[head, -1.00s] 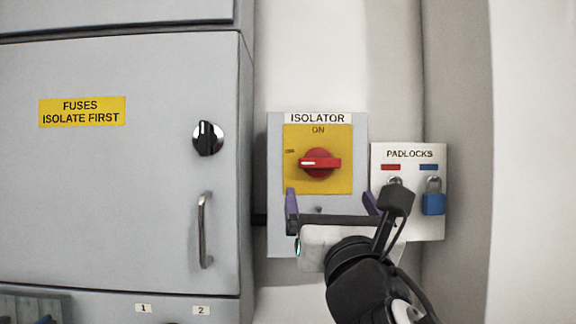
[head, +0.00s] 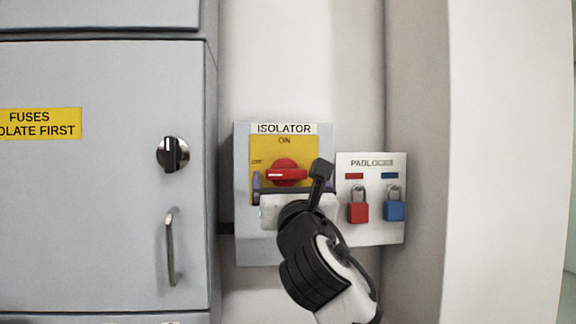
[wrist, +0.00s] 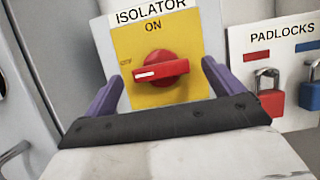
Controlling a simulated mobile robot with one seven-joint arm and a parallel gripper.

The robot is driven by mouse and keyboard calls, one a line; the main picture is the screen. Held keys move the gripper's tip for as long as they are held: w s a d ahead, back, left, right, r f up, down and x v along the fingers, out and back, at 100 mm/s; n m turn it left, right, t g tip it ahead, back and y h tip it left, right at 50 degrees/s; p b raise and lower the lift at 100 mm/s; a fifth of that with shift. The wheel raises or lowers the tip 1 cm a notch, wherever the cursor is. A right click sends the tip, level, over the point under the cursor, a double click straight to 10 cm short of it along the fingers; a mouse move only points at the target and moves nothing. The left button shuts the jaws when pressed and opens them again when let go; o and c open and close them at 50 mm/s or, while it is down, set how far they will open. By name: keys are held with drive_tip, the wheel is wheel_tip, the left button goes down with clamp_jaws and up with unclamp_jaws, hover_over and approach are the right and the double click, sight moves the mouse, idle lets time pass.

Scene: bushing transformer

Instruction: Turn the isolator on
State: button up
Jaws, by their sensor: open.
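The isolator (head: 243,225) is a grey box with a yellow plate marked ON at the top. Its red rotary knob (head: 287,172) lies horizontally, with its white mark pointing left to the small OFF label. The knob also shows in the wrist view (wrist: 160,70), centred ahead of my gripper. My gripper (wrist: 162,76) is open and empty, with one purple finger to the left of the knob and one to the right. In the head view my gripper (head: 284,183) covers the lower part of the plate. I cannot tell whether the fingers touch anything.
A padlocks board (head: 370,230) right of the isolator holds a red padlock (head: 358,211) and a blue padlock (head: 394,210). A grey cabinet (head: 90,220) at the left has a black knob (head: 173,154) and a metal handle (head: 170,247).

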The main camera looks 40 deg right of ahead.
sight(286, 174)
drive_tip(key=shift+x, duration=1.05)
drive_tip(key=c, duration=1)
